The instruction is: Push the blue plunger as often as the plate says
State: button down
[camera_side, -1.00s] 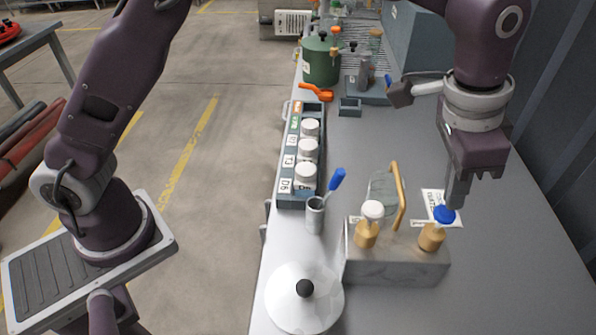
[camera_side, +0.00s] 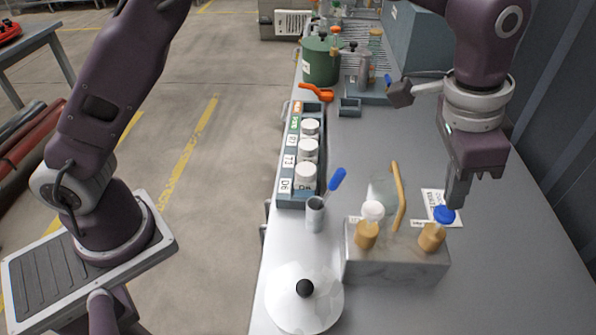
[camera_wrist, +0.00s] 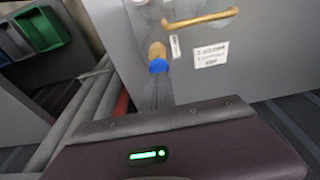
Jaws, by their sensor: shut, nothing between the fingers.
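The blue plunger (camera_side: 444,215) is a blue cap on a brass body, at the right end of a grey block (camera_side: 397,262) in the side view. The blue cap also shows in the wrist view (camera_wrist: 158,66). My gripper (camera_side: 457,203) is shut and empty, pointing down, its tip just at the cap's upper edge. I cannot tell whether it touches. A white plate with dark print (camera_side: 430,195) lies behind the block, partly hidden by the finger. It shows in the wrist view (camera_wrist: 210,54), but its print is too blurred to read.
A white-capped plunger (camera_side: 373,211) stands left of the blue one, with a curved brass handle (camera_side: 397,190) between. A cup with a blue-handled tool (camera_side: 315,214), a white lidded dome (camera_side: 304,305) and a rack of white-lidded jars (camera_side: 307,150) stand left. The bench right of the block is clear.

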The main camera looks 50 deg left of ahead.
aim_at(444, 211)
jog(key=shift+f, duration=0.1)
jog(key=shift+f, duration=2.15)
jog(key=shift+r, duration=2.25)
notch_tip(444, 211, up, 5)
jog(key=shift+r, duration=0.5)
